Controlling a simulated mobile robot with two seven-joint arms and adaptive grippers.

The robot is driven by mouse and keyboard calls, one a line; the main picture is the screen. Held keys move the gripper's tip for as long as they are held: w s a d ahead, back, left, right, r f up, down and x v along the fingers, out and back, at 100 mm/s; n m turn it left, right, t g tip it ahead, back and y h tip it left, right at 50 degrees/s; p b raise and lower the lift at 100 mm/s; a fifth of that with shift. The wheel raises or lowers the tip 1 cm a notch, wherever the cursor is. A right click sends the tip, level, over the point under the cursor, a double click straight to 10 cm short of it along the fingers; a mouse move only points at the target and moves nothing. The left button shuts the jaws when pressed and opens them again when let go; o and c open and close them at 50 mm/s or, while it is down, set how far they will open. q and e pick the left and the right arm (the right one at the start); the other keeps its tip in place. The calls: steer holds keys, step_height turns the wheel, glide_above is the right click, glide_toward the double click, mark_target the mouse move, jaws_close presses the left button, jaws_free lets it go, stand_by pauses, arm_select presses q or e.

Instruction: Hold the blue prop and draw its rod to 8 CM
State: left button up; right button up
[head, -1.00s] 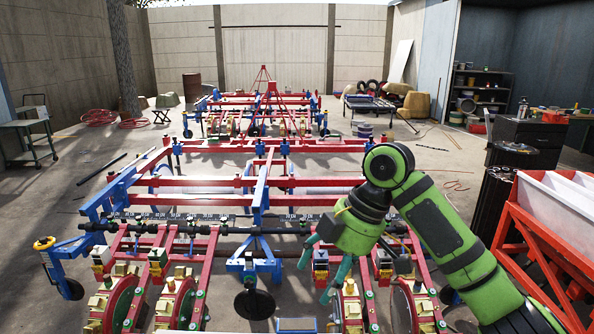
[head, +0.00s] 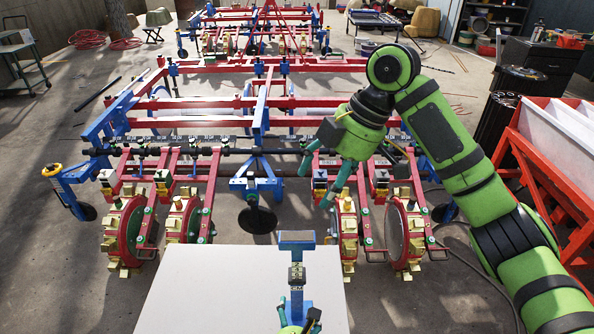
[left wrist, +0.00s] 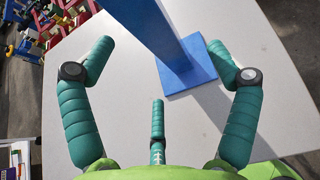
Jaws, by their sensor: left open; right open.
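The blue prop (head: 295,303) stands on a white table at the bottom middle of the head view, with a flat dark-topped plate, a light marked strip and a dark collar. The markings are too small to read. In the left wrist view its blue post (left wrist: 150,28) rises from a square blue foot. My left gripper (left wrist: 160,58) is open, its teal fingers spread on either side of the prop's lower part without visible contact. It shows partly at the bottom edge of the head view (head: 300,326). My right gripper (head: 316,184) is open and empty, above and beyond the prop.
The white table (head: 200,295) is otherwise bare. Behind it stands the red and blue planter (head: 185,103) with several wheeled row units. An orange-red frame with white bins (head: 553,135) is at the right. Concrete floor (head: 60,270) is free at the left.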

arm_select(q)
steer(key=shift+s+p, duration=0.45)
steer(key=shift+s, duration=1.2)
steer(key=shift+o, duration=1.2)
steer(key=v, duration=1.2)
